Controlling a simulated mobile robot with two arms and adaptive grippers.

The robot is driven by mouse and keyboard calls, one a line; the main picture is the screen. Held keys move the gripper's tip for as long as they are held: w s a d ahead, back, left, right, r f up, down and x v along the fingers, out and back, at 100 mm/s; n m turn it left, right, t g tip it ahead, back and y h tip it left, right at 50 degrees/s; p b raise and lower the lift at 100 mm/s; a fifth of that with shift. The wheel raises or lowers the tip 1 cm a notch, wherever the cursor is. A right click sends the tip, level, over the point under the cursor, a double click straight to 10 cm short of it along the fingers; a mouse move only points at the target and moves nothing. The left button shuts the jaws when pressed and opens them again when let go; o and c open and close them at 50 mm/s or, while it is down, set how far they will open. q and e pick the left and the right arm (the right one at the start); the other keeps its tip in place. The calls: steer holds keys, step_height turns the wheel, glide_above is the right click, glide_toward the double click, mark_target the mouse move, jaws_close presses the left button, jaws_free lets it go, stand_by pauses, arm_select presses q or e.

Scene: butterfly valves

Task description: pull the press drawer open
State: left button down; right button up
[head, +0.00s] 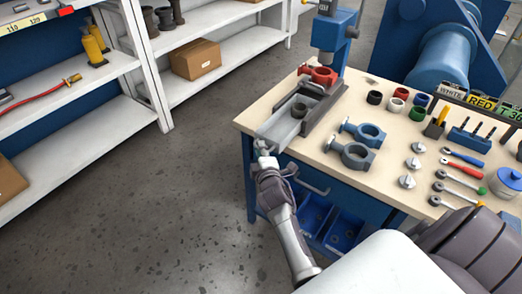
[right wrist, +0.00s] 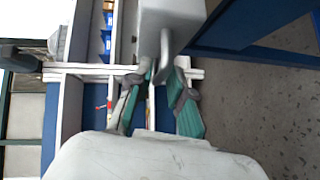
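The blue press (head: 336,38) stands at the back left of the workbench, with a red valve body (head: 320,74) under its ram. Its grey drawer (head: 280,127) reaches toward the bench's left front corner, and a dark ring (head: 299,110) sits in it. My right gripper (head: 264,153) is at the drawer's front end. In the right wrist view its green-padded fingers (right wrist: 157,88) stand apart, on either side of a curved grey handle (right wrist: 165,48). I cannot tell whether they touch it. My left gripper is not in view.
Two grey-blue valve bodies (head: 357,154), coloured rings (head: 397,99) and several tools (head: 463,158) lie on the bench (head: 318,144). Blue bins (head: 343,232) are under it. White shelves (head: 226,42) stand at the left. The floor (head: 180,200) between is clear.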

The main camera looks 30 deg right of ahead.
steer(key=v, duration=0.7)
steer(key=shift+s, duration=0.25)
steer(key=shift+a, duration=0.1)
steer(key=s+a+f+m+g+y, duration=0.1)
steer(key=s+a+f+g+y, duration=0.2)
steer(key=f, duration=0.7)
steer(key=s+a+f+m+g+y, duration=0.15)
steer(key=s+a+f, duration=0.3)
steer(key=f, duration=0.65)
steer(key=s+a+f+m+g+y, duration=0.1)
steer(key=s+a+f+g, duration=0.3)
steer(key=f, duration=0.6)
steer(key=s+d+f+m+g, duration=0.1)
steer(key=s+f, duration=0.4)
steer(key=s, duration=0.5)
steer(key=s+d+f+m+g, duration=0.1)
steer(key=s+f, duration=0.4)
steer(key=s, duration=0.6)
steer(key=s+d+f+m+g, duration=0.2)
steer(key=s+f, duration=0.4)
steer(key=s, duration=0.5)
steer(key=shift+s+m+g, duration=0.25)
steer(key=shift+m+g, duration=0.5)
steer(key=shift+m, duration=0.2)
steer(key=shift+y, duration=0.25)
